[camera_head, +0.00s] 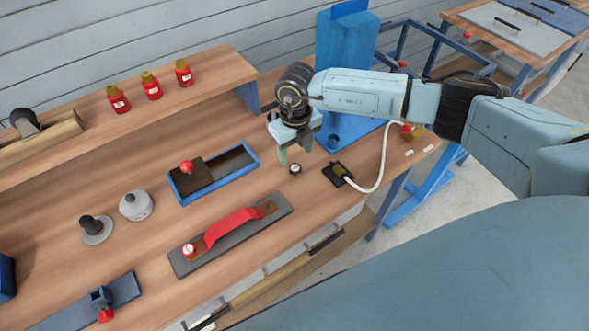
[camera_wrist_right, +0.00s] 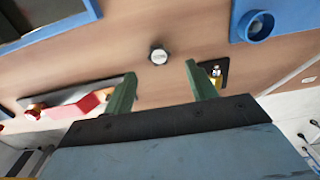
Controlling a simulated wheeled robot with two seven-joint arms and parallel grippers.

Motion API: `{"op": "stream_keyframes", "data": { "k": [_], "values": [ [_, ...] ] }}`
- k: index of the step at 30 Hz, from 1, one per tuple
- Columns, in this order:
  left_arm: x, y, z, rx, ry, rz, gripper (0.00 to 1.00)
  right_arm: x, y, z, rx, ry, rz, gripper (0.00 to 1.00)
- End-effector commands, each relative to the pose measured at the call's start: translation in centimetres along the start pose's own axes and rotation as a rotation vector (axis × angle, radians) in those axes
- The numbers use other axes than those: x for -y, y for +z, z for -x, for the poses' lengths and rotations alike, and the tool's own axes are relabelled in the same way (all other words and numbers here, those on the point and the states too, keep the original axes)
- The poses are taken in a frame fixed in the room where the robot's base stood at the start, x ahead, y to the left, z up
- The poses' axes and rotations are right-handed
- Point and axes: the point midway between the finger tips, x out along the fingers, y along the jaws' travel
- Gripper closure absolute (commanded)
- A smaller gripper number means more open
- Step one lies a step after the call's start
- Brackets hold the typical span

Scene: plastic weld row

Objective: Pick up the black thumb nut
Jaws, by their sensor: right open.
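The black thumb nut (camera_head: 295,169) is small and dark with a pale top, and it stands on the wooden bench. It also shows in the right wrist view (camera_wrist_right: 158,55), a little beyond and between the two fingertips. My right gripper (camera_head: 295,157) is above the bench, just over and slightly behind the nut. In the right wrist view its green fingers (camera_wrist_right: 160,70) are spread apart with nothing between them. My left gripper is not in either view.
A black plate (camera_head: 337,174) with a white hose lies right of the nut. A blue-rimmed tray (camera_head: 177,190) is to the left. A grey bar with a red handle (camera_head: 232,224) lies in front. A blue machine (camera_head: 345,60) stands behind.

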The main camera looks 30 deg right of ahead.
Motion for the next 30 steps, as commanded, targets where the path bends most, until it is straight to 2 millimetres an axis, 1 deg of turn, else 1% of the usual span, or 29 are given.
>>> {"op": "stream_keyframes", "data": {
  "k": [5, 12, 15, 23, 26, 30],
  "values": [
    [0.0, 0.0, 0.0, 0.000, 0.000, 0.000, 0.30, -0.1, -0.1, -1.2, -0.002, 0.002, 0.000, 0.43],
    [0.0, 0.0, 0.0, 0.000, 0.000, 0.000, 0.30, -0.1, -0.3, -4.8, -0.002, 0.002, 0.000, 0.43],
    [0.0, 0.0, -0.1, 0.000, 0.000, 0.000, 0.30, -0.1, -0.3, -5.7, -0.001, 0.002, -0.001, 0.43],
    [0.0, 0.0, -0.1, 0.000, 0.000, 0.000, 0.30, -0.1, -0.3, -5.9, 0.000, 0.002, 0.000, 0.43],
    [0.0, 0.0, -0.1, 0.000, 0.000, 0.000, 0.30, -0.1, -0.3, -5.9, 0.000, 0.002, 0.000, 0.54],
    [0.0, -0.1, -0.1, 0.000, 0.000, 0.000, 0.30, -0.1, -0.3, -5.9, 0.000, 0.002, 0.000, 0.72]
  ]
}}
